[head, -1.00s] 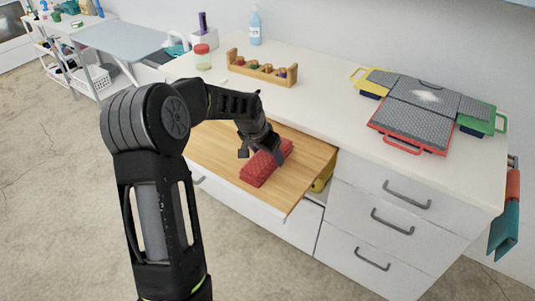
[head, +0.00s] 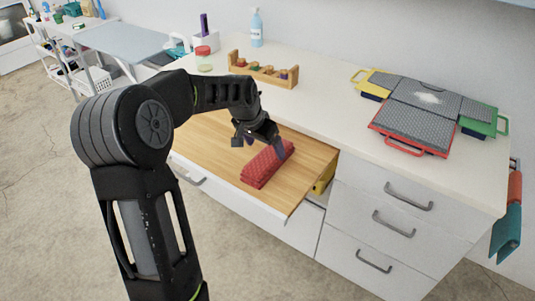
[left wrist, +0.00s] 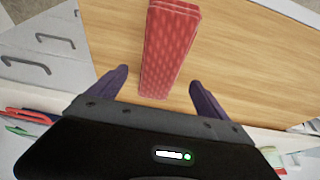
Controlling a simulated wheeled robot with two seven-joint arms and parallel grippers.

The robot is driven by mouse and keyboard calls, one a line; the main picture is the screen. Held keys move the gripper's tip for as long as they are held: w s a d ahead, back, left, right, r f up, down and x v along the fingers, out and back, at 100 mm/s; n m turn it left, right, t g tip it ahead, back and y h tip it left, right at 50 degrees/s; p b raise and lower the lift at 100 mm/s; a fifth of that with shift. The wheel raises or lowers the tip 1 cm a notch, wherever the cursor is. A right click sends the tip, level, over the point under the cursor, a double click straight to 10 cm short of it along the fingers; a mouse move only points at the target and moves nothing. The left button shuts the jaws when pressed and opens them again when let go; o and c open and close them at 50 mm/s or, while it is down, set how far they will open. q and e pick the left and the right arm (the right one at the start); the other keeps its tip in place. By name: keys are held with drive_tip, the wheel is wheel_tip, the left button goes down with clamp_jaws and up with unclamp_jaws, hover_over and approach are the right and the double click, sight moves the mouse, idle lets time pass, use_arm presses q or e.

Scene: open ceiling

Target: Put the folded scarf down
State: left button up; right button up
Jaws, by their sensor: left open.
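The folded red scarf (head: 268,164) lies flat on the wooden pull-out board (head: 215,155). It also shows in the left wrist view (left wrist: 168,50), running away from between the fingers. My left gripper (head: 265,146) is just above and behind the scarf's far end in the head view. In the left wrist view its two purple fingers (left wrist: 160,95) are spread wide, one on each side of the scarf's near end, with gaps on both sides. My right gripper is not in view.
The white counter (head: 330,110) behind holds a wooden rack (head: 262,70), a red-lidded jar (head: 203,60), a spray bottle (head: 256,28) and grey-topped cases (head: 420,110). White drawers (head: 390,215) stand right of the board. Bare board surrounds the scarf.

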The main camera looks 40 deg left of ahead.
use_arm(q)
drive_tip(key=v, duration=0.6)
idle(0.5)
